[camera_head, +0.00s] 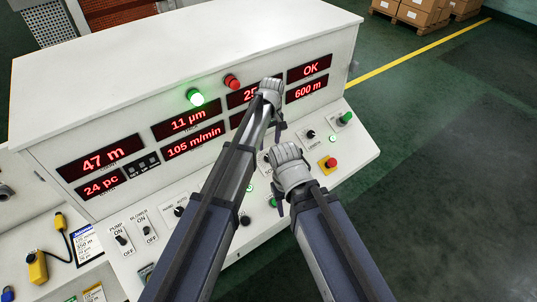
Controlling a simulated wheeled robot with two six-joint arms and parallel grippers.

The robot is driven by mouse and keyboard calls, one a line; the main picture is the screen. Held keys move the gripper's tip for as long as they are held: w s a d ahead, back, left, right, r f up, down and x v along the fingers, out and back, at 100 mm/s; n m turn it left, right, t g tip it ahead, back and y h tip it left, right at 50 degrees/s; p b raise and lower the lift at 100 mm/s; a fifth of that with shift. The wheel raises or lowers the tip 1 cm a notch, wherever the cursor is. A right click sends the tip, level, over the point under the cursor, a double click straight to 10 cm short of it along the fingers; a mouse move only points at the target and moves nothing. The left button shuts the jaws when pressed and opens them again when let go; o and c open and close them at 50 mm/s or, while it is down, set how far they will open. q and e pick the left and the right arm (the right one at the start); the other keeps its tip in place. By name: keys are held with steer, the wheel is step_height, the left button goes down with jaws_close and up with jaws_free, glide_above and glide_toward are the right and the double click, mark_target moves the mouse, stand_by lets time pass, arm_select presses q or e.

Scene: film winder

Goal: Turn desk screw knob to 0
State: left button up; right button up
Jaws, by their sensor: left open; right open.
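The white sloping control desk (120,268) has several black knobs and switches, with labels too small to read fully. One black knob (310,134) sits right of my grippers, another black knob (179,210) left of my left arm, and a small dark knob (245,219) between the arms. I cannot tell which is the screw knob. My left gripper (271,92) is open, in front of the display panel and covering part of it. My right gripper (289,165) is open, lower, over the desk's right half. The arms and grippers hide part of the desk. Contact cannot be told.
Red number displays (101,158) line the upright panel. A green lamp (195,97) and red lamp (232,81) stand above. A red emergency button (330,163) and green button (344,118) are at right. A yellow pendant (38,267) lies left. Floor at right is clear.

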mark_target(268, 156)
arm_select(q)
step_height(268, 156, down, 7)
steer(key=b, duration=0.6)
steer(key=shift+a+f+b, duration=0.1)
steer(key=shift+b, duration=0.25)
jaws_close()
